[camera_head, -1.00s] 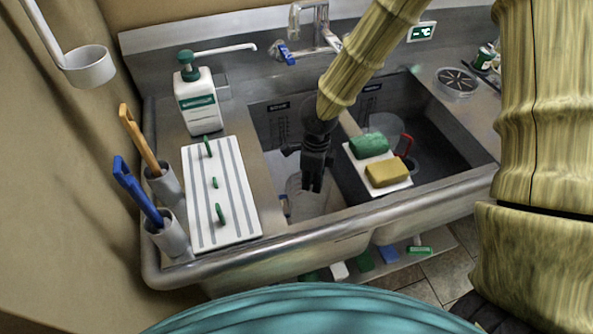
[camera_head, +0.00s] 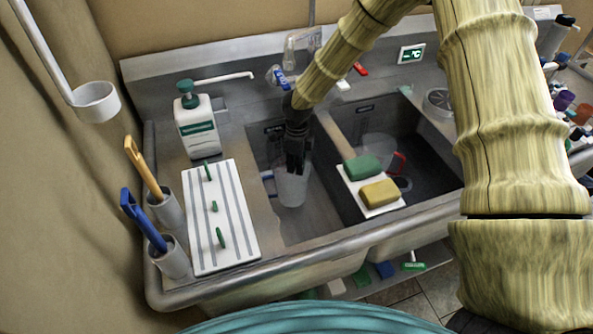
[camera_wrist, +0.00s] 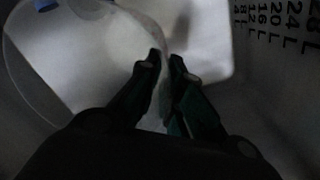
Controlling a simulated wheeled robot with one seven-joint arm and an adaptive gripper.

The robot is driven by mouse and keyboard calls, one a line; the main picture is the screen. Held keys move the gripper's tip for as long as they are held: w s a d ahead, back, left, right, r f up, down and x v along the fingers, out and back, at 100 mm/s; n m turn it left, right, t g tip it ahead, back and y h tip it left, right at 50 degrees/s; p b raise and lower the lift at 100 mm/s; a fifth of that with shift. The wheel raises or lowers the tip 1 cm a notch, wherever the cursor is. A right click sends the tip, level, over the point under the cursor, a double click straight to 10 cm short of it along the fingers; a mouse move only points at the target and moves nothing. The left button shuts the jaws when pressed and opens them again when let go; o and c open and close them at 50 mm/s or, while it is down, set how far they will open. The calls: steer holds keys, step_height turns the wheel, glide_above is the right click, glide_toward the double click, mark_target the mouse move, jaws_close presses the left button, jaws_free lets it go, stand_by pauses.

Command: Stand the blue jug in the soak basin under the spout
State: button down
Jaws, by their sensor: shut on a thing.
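The blue jug (camera_head: 291,190), a translucent pale vessel with a blue handle, is upright or nearly so inside the left basin (camera_head: 312,222). My gripper (camera_head: 295,170) reaches down from above and is shut on the jug's upper wall. In the wrist view the fingertips (camera_wrist: 165,62) close on the edge of the pale jug (camera_wrist: 95,55), with a bit of blue at the top left corner. I cannot tell whether the jug's base touches the basin floor. The faucet (camera_head: 289,62) stands on the back ledge, partly behind my arm. The basin labels are too small to read.
A red-handled jug (camera_head: 378,147) stands in the right basin. A white board (camera_head: 371,199) with green and yellow sponges lies over the divider. A soap bottle (camera_head: 197,125), a striped board (camera_head: 222,225) and two brush holders crowd the left ledge.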

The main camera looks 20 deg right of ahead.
mark_target(296, 176)
steer(key=shift+w+f+p, duration=0.1)
steer(key=shift+f+p, duration=0.45)
steer(key=shift+f, duration=1.25)
steer(key=c, duration=1.6)
jaws_free()
step_height(296, 176, up, 12)
steer(key=b, duration=0.2)
steer(key=shift+w+d, duration=0.2)
steer(key=shift+w, duration=0.15)
